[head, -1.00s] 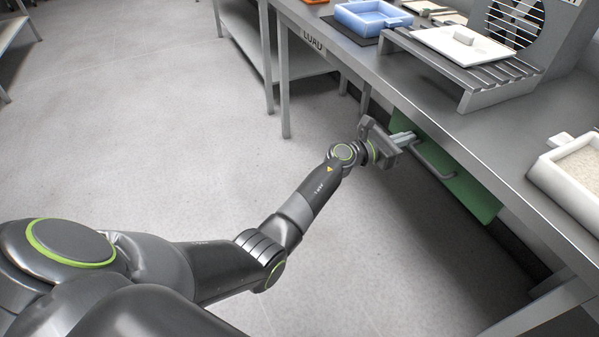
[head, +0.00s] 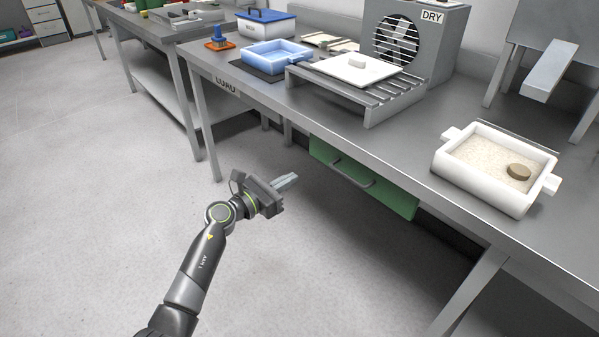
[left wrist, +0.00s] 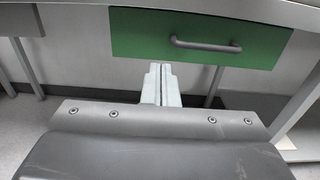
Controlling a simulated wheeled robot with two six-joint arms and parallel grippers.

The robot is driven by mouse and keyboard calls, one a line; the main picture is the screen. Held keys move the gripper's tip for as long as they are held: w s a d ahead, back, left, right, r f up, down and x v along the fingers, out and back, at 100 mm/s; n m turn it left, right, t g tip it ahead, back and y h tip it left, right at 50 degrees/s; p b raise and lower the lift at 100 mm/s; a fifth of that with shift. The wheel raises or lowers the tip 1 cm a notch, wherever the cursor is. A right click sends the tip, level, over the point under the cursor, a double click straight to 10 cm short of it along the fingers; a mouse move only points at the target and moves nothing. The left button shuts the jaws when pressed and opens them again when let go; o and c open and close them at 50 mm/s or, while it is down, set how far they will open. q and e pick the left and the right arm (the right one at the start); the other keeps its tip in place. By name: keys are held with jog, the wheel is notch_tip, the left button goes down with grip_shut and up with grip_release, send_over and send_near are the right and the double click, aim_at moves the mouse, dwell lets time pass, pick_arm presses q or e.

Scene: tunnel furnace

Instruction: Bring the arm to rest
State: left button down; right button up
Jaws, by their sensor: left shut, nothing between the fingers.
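My left gripper (head: 286,181) is shut and empty. It is in the air in front of the steel table, below the level of its top, to the left of the green drawer (head: 362,178) and apart from it. In the left wrist view the shut fingers (left wrist: 160,84) point toward the wall under the table, below the green drawer (left wrist: 200,38) and its grey handle (left wrist: 205,45). The drawer looks shut. My right gripper is not in view.
On the steel table (head: 410,150) stand a blue tray (head: 276,54), a slatted rack (head: 375,103) with a white lid (head: 345,70), a fan unit marked DRY (head: 440,55), and a white sand tray (head: 480,190) holding a brown disc (head: 519,172). The floor (head: 90,200) at left is clear.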

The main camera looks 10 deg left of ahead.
pick_arm(q)
jog(key=shift+s+a+f, duration=0.15)
jog(key=shift+s+a, duration=0.15)
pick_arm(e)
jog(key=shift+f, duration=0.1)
